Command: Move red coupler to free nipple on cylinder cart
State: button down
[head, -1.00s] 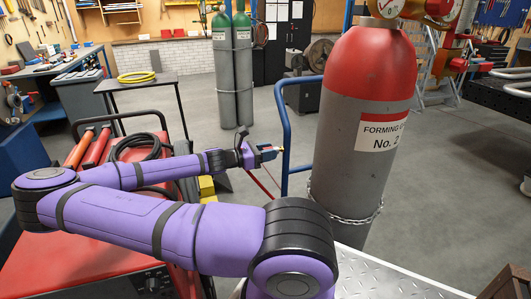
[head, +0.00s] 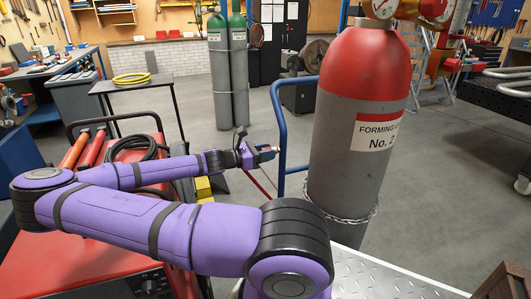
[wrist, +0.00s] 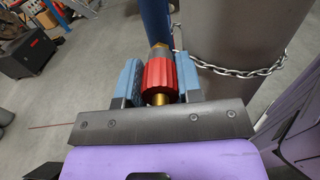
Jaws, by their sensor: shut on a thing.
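My gripper (head: 265,154) is shut on the red coupler (wrist: 160,75), a ribbed red sleeve with brass ends, which stands between two blue-grey fingers in the wrist view. In the head view the coupler is too small to make out clearly. The gripper is left of the cylinder cart's blue tube frame (head: 281,122). In the wrist view a blue post (wrist: 156,20) of the cart rises just behind the coupler. The cart carries a grey cylinder with a red top (head: 360,110), labelled "FORMING" and "No. 2". I cannot make out the free nipple.
A chain (wrist: 235,71) wraps the cylinder. A thin red hose (head: 262,184) hangs below my gripper. A red machine (head: 70,245) stands at lower left, under my arm. Two green-topped cylinders (head: 238,75) stand behind. Open floor lies between them and the cart.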

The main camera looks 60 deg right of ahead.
jog(key=c, duration=0.7)
grip_release()
jog(key=shift+s+d, duration=0.1)
jog(key=shift+d, duration=0.05)
jog(key=v, duration=1.1)
jog(key=shift+s, duration=0.1)
